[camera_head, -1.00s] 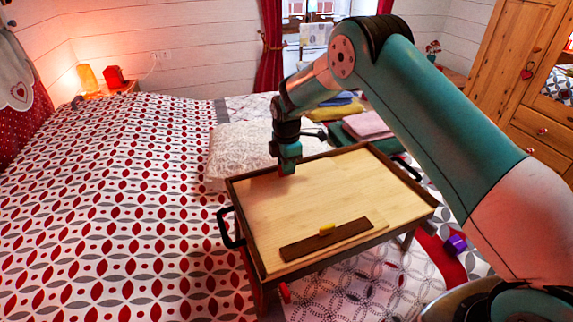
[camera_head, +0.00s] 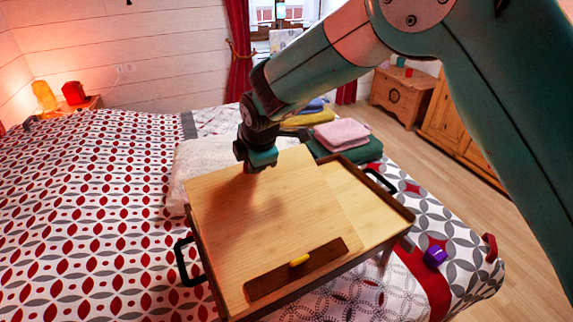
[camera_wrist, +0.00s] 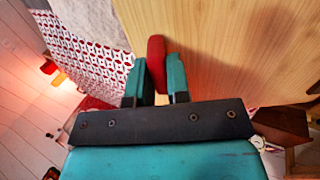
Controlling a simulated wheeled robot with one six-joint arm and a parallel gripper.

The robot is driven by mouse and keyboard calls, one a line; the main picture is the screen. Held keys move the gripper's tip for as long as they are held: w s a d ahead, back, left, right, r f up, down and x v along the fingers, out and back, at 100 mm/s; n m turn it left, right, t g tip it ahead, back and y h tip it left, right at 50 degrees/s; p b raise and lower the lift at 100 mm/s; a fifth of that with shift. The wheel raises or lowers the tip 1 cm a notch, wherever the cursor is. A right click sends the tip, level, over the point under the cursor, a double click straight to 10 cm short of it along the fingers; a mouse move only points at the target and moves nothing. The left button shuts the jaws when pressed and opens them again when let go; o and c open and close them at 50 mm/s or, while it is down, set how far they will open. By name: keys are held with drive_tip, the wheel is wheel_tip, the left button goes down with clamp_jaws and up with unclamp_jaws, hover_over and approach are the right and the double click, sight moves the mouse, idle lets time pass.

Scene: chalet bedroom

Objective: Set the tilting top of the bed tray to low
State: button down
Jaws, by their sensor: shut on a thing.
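The bed tray (camera_head: 372,204) stands on the bed with dark rims and side handles. Its tilting top (camera_head: 250,215), a pale wooden panel, is raised at its far edge and slopes down toward the near side. A dark ledge strip (camera_head: 275,284) with a small yellow piece (camera_head: 299,260) lies along the near edge. My gripper (camera_head: 257,167) is at the panel's far edge. In the wrist view my gripper (camera_wrist: 157,80) is shut on a red tab (camera_wrist: 156,55) at the edge of the wood. The tab is hidden in the head view.
A pillow (camera_head: 190,165) lies behind the tray's left side. Folded pink (camera_head: 342,132) and green cloths (camera_head: 362,153) lie behind the tray at right. A purple object (camera_head: 435,255) lies on the bed at right. The patterned bed (camera_head: 90,220) at left is clear.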

drive_tip(key=shift+s+r, duration=0.15)
drive_tip(key=shift+r, duration=0.1)
drive_tip(key=c, duration=1.1)
unclamp_jaws()
drive_tip(key=shift+r, duration=0.1)
drive_tip(key=b+v, duration=0.2)
drive_tip(key=v, duration=1.5)
drive_tip(key=shift+s, duration=0.25)
